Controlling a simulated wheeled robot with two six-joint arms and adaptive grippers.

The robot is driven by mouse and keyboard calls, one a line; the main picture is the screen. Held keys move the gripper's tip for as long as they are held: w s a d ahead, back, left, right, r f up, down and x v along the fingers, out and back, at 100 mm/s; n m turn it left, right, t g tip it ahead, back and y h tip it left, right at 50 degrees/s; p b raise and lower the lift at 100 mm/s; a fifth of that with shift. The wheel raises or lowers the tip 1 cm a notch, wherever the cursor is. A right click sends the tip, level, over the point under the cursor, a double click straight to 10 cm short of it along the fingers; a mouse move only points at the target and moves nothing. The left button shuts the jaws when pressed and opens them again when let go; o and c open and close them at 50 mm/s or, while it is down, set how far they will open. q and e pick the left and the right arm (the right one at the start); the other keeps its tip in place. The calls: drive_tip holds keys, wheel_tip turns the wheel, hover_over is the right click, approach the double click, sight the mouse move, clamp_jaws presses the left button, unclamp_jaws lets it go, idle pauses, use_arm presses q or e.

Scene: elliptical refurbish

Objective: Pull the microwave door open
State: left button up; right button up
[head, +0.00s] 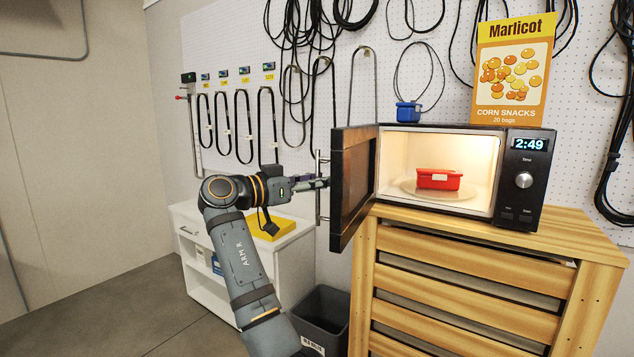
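The microwave (515,170) stands on a wooden cabinet, its door (353,188) swung wide open to the left, so the lit inside shows. A red lidded container (438,179) sits on the turntable (408,189) inside. The door's vertical metal handle (319,205) is on the door's outer side, facing left. My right gripper (318,184) is at the middle of this handle, its fingertips reaching the bar. The fingers are small and partly overlapped by the handle, so their closure is unclear. My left gripper is not in view.
A snack box (513,75) and a small blue container (407,112) are on top of the microwave. Below are the wooden drawer cabinet (470,262), a dark bin (322,310) and a white shelf unit (204,285) with a yellow item (270,232). Cables hang on the pegboard (225,40). Floor at left is clear.

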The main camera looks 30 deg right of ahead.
drive_tip(key=a, duration=1.2)
drive_tip(key=shift+s, duration=0.15)
